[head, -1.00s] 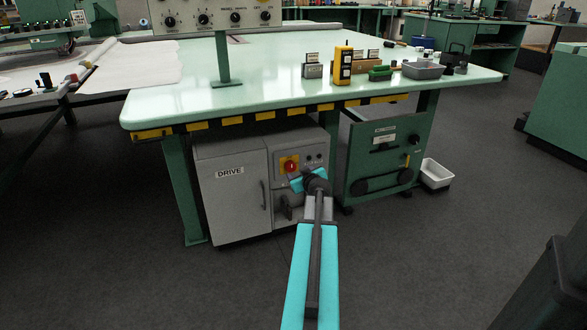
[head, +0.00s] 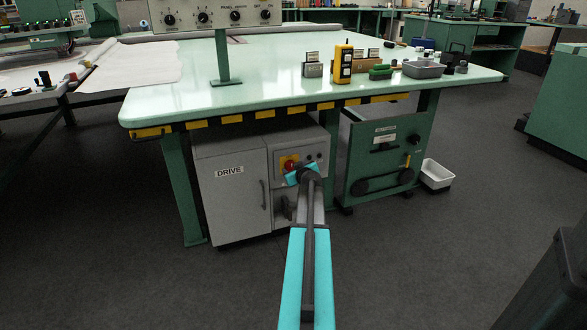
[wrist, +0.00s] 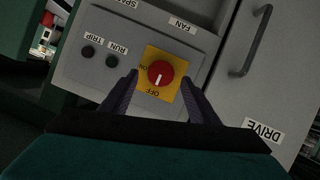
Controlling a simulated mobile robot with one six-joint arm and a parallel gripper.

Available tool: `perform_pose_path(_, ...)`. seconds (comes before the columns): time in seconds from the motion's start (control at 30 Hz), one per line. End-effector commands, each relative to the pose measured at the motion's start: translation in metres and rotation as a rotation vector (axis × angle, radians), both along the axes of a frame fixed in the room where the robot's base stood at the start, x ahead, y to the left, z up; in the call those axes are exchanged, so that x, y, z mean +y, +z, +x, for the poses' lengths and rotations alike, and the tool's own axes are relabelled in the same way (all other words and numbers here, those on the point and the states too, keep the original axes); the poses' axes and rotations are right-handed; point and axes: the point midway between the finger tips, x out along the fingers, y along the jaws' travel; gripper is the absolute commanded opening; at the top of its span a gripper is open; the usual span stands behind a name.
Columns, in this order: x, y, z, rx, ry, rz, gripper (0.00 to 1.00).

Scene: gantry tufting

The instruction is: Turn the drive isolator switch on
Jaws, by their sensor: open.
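The drive isolator switch is a red rotary knob (wrist: 161,74) on a yellow plate (wrist: 151,92), on the grey front of the DRIVE cabinet (head: 228,208). In the wrist view its white mark points at OFF, and ON is at the plate's left. In the head view the red knob (head: 290,163) is partly hidden by my gripper (head: 298,173). My gripper is open in the wrist view, with its dark fingertips (wrist: 160,79) on either side of the knob. I cannot tell whether they touch it.
RUN and TRIP buttons (wrist: 100,56) sit beside the switch. A DRIVE label (wrist: 263,131) and door handle (wrist: 251,42) are nearby. The green table (head: 260,85) overhangs the cabinet. A green belt-drive panel (head: 385,155) stands to the right, with a white bin (head: 436,175) beside it.

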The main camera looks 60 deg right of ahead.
Motion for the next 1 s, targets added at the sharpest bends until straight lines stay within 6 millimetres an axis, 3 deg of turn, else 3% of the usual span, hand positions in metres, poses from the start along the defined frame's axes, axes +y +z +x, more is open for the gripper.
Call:
perform_pose_path(0.3,-0.017,-0.01,0.019,0.001,0.001,0.0,0.55)
perform_pose_path(0.77,-0.019,-0.012,0.022,0.001,0.001,0.0,0.55)
perform_pose_path(1.0,-0.019,-0.012,0.022,0.001,0.001,0.0,0.18)
